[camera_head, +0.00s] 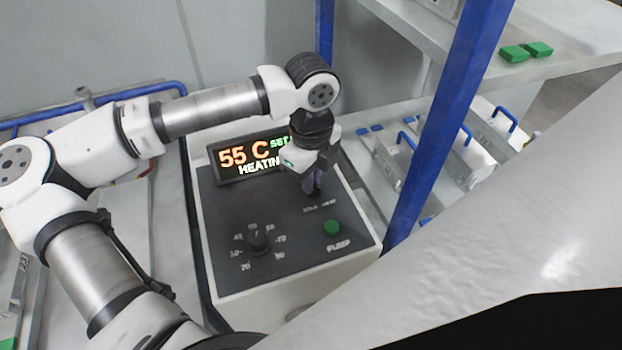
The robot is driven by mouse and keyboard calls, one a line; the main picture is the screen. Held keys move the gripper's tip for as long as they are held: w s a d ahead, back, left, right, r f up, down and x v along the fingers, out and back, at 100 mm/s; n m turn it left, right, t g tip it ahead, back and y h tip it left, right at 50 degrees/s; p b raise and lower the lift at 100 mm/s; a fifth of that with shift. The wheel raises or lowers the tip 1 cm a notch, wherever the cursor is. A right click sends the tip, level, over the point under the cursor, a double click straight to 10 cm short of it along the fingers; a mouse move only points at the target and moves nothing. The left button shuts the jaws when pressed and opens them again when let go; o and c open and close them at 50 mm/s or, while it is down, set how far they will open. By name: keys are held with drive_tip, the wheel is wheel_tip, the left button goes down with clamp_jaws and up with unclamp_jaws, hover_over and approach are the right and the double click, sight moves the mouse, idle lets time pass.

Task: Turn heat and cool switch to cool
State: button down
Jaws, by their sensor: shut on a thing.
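The control box (225,208) has a dark top panel. Its display (247,157) reads "55 C", "SET" and "HEATIN", with the rest hidden behind my arm. My gripper (314,190) points down at the upper right of the panel, just above a small printed label. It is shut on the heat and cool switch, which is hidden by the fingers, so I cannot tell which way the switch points.
A black temperature dial (258,242) with printed numbers is at the panel's lower left. A green pump button (331,228) is close below my gripper.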

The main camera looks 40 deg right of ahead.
drive_tip(key=m+b, duration=0.1)
drive_tip(key=b, duration=0.1)
drive_tip(key=m+b, duration=0.2)
drive_tip(key=shift+w+f, duration=0.1)
drive_tip(key=shift+f, duration=0.25)
drive_tip(key=m+b, duration=0.3)
drive_tip(key=shift+d+r+m+b, duration=0.1)
drive_tip(key=shift+d+m+b, duration=0.05)
drive_tip(key=shift+m+b, duration=0.2)
drive_tip(key=m+b, duration=0.2)
drive_tip(key=m, duration=0.1)
drive_tip(key=shift+d+r+m, duration=0.1)
drive_tip(key=shift+r+m, duration=0.05)
drive_tip(key=shift+m, duration=0.1)
drive_tip(key=shift+r+m+b, duration=0.1)
drive_tip(key=shift+m+b, duration=0.65)
drive_tip(key=shift+m, duration=0.75)
drive_tip(key=c, duration=1.5)
unclamp_jaws()
drive_tip(key=shift+c, duration=0.2)
drive_tip(key=shift+r, duration=0.15)
wheel_tip(320, 180, up, 14)
drive_tip(key=shift+s+f, duration=0.2)
